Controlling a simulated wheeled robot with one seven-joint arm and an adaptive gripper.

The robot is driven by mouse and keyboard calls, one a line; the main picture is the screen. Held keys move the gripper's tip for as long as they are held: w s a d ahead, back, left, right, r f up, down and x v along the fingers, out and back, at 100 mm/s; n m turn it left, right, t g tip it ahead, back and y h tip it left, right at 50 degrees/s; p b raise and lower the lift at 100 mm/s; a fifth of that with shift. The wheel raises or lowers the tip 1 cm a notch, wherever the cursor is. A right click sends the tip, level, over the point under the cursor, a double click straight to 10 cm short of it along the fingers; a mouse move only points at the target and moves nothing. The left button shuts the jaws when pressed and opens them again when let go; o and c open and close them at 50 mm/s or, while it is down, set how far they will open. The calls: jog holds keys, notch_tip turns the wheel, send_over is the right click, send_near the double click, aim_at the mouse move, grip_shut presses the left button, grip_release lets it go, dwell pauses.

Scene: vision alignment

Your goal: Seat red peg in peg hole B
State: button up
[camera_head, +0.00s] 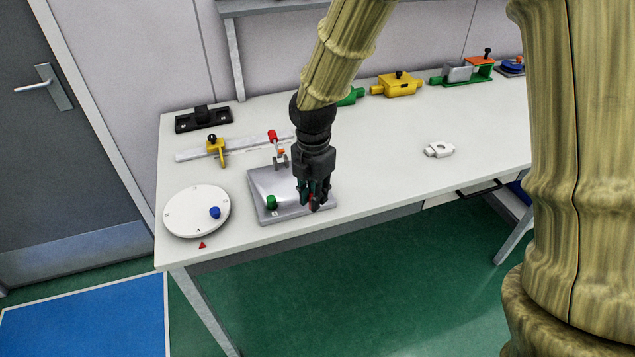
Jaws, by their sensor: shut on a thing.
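My gripper (314,200) is over the right front part of a grey metal plate (257,184) on the table. It points down and is shut on the red peg (313,203), of which only a small red patch shows between the fingers. The fingers hide the peg's lower end and the plate beneath, so I cannot tell whether the peg is in a hole. A green peg (271,202) stands upright at the plate's front left, beside a small label too small to read. No hole marked B can be made out.
A red-topped clamp (275,139) stands behind the plate. A white dial (182,222) with a blue knob (215,212) is at left. A rail with a yellow slider (215,147) lies behind.

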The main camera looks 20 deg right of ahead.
jog(key=w+d, duration=0.1)
jog(key=w, duration=0.1)
jog(key=w+d+p, duration=0.1)
jog(key=w, duration=0.1)
jog(key=w+d, duration=0.1)
jog(key=w, duration=0.1)
jog(key=shift+w+f, duration=0.35)
jog(key=shift+w, duration=0.05)
jog(key=shift+f+p, duration=0.85)
jog(key=shift+f, duration=0.9)
jog(key=shift+f, duration=0.1)
jog(key=o, duration=0.9)
jog(key=shift+c, duration=0.2)
notch_tip(320, 180, up, 12)
jog(key=b, duration=0.2)
jog(key=shift+b, duration=0.3)
